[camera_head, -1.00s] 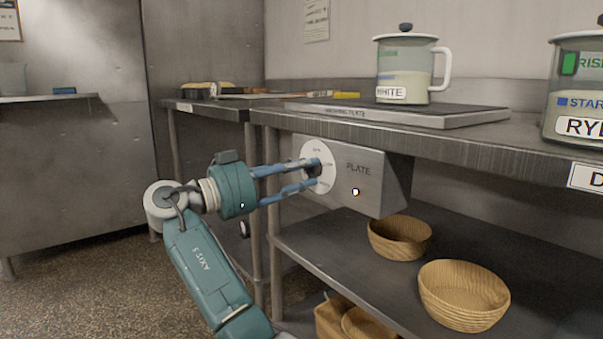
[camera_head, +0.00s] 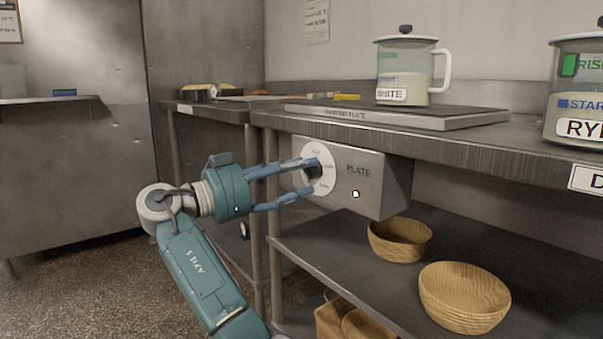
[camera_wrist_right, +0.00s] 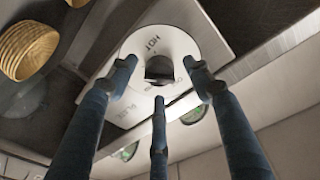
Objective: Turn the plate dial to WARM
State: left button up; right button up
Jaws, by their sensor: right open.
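The plate dial is a white disc (camera_head: 318,150) with a dark knob (camera_head: 316,171) on the front of a grey box marked PLATE (camera_head: 372,187), under the counter edge. My right gripper (camera_head: 310,176) is open in front of the dial, its fingertips close to the disc. In the right wrist view the three fingers (camera_wrist_right: 158,80) are spread around the dark knob (camera_wrist_right: 158,68), with gaps visible. HOT reads on the disc (camera_wrist_right: 140,42) there; the other words are too small or covered. I cannot tell where the knob points. My left gripper is not in view.
A small lit lamp (camera_head: 355,194) is on the box. Above, a flat warming plate (camera_head: 460,120) carries a jar labelled WHITE (camera_head: 405,75); a second jar (camera_head: 575,95) stands at right. Baskets (camera_head: 400,240) (camera_head: 463,298) sit on the lower shelf (camera_head: 340,253). Floor at left is clear.

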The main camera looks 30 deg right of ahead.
jog(key=a, duration=1.1)
jog(key=shift+f, duration=0.4)
jog(key=shift+w+d, duration=0.1)
jog(key=shift+w, duration=0.1)
